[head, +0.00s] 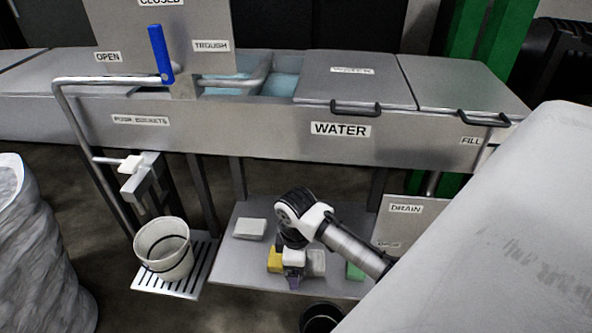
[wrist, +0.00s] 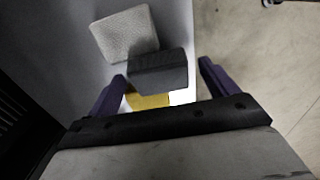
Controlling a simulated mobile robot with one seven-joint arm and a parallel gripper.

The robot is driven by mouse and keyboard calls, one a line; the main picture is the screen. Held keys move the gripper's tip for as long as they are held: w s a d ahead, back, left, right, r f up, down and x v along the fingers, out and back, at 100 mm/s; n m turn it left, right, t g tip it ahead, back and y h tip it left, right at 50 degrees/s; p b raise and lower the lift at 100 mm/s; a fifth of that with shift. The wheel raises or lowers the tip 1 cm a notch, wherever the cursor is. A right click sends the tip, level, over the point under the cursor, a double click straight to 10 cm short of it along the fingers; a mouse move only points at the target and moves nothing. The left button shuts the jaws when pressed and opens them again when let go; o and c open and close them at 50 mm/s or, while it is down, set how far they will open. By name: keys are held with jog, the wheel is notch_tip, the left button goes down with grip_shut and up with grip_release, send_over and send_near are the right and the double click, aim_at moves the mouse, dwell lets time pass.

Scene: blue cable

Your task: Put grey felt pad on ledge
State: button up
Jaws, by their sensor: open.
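My gripper (head: 293,276) points down over the low metal shelf. In the wrist view its two purple fingers (wrist: 162,88) are apart, with a dark grey block (wrist: 158,70) showing between and beyond them. A light grey, speckled pad (wrist: 125,33) lies beside the dark block; in the head view it is just right of my gripper (head: 317,262). I cannot tell for sure which of these two is the felt pad. No surface is marked as the ledge; the low shelf (head: 225,268) is a flat plate under the trough.
A yellow block (head: 275,258) is left of my gripper and a green one (head: 354,271) to its right. A whitish block (head: 249,229) lies farther back. A white bucket (head: 164,248) stands on a slatted stand at left. The WATER trough (head: 250,129) overhangs the shelf.

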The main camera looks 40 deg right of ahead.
jog(key=c, duration=1.1)
jog(key=shift+c, duration=0.2)
